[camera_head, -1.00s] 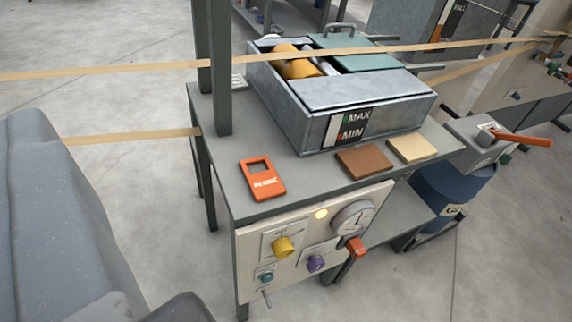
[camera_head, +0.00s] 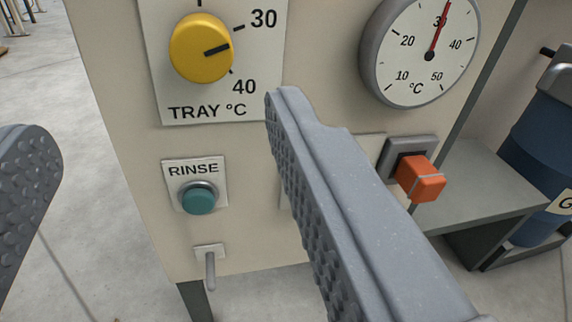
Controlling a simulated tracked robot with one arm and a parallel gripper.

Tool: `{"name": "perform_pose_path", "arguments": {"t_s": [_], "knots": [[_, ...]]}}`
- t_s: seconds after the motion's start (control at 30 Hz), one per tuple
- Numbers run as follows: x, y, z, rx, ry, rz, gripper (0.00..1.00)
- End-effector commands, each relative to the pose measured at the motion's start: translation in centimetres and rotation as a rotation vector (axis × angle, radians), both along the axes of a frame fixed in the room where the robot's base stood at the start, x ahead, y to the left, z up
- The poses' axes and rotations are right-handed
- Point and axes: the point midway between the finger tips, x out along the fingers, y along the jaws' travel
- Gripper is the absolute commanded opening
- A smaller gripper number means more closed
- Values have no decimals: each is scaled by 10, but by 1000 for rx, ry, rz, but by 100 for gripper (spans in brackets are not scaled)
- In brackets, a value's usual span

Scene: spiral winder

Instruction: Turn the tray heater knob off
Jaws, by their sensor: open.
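The yellow tray heater knob (camera_head: 200,48) sits on a white plate marked TRAY °C (camera_head: 207,112) at the upper left of the panel. Its dark pointer line aims right, between the 30 and 40 marks. My gripper (camera_head: 155,115) is open and empty. Its left finger is at the left edge, and its right finger crosses the middle of the view. The knob shows above and between the fingertips. I cannot tell whether a finger touches the panel. The top of the knob's scale is cut off.
A round °C gauge (camera_head: 415,70) reads near 30. A teal RINSE button (camera_head: 198,198) and a small toggle lever (camera_head: 210,270) sit below the knob. An orange switch handle (camera_head: 420,179) sticks out at the right. My right finger hides the panel's middle. A blue drum (camera_head: 545,150) stands right.

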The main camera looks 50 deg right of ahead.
Motion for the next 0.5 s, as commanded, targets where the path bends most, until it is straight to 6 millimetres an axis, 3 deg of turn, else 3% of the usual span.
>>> {"name": "perform_pose_path", "arguments": {"t_s": [0.03,0.2,0.5], "knots": [[-6,-1,-10,1,2,-5,59],[-9,-5,-18,-2,-3,-12,59],[21,-24,-18,-4,-7,-12,59]]}}
